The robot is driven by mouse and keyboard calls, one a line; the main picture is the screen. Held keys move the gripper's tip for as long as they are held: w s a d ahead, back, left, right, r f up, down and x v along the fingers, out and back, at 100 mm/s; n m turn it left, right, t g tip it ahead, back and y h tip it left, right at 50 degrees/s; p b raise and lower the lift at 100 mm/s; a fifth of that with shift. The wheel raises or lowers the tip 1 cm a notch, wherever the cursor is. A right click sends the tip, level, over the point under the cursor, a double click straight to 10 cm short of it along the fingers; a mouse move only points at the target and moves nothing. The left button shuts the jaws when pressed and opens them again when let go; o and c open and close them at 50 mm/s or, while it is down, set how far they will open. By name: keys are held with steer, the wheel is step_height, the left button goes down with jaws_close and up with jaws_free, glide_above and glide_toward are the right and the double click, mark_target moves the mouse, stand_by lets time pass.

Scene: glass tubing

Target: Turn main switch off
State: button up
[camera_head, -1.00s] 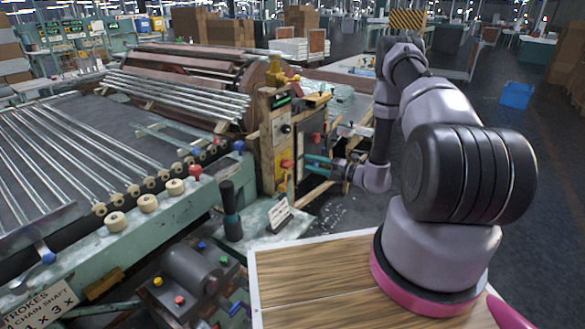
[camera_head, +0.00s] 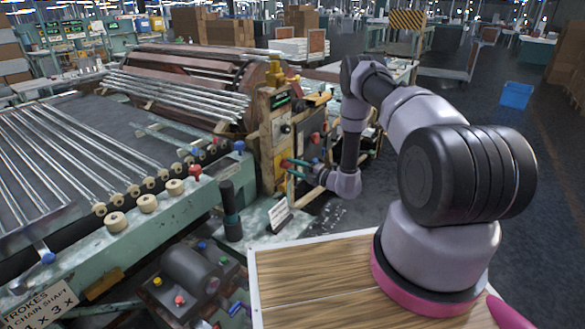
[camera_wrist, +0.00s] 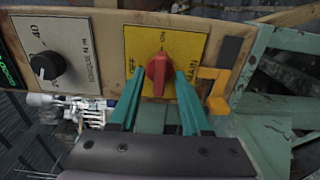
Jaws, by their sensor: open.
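The main switch (camera_wrist: 160,68) is a red rotary knob on a yellow plate (camera_wrist: 190,48) in the wrist view. Its grip stands roughly upright in that picture, with "ON" lettered above, "OFF" at the left and "MAIN" at the right. My gripper (camera_wrist: 161,78) has teal fingers, open, one on each side of the knob's lower part. I cannot tell whether they touch it. In the head view my gripper (camera_head: 286,163) is at the wooden-framed control panel (camera_head: 268,150), and its fingers partly hide the switch.
A black dial (camera_wrist: 47,66) on a pale plate sits left of the switch. An orange bracket (camera_wrist: 218,82) stands close right of my fingers. Green machine framing (camera_wrist: 262,75) lies further right. In the head view, a roller table (camera_head: 85,165) fills the left; open floor lies right.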

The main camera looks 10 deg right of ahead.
steer(key=shift+w+a, duration=0.1)
steer(key=shift+a, duration=0.05)
jaws_close()
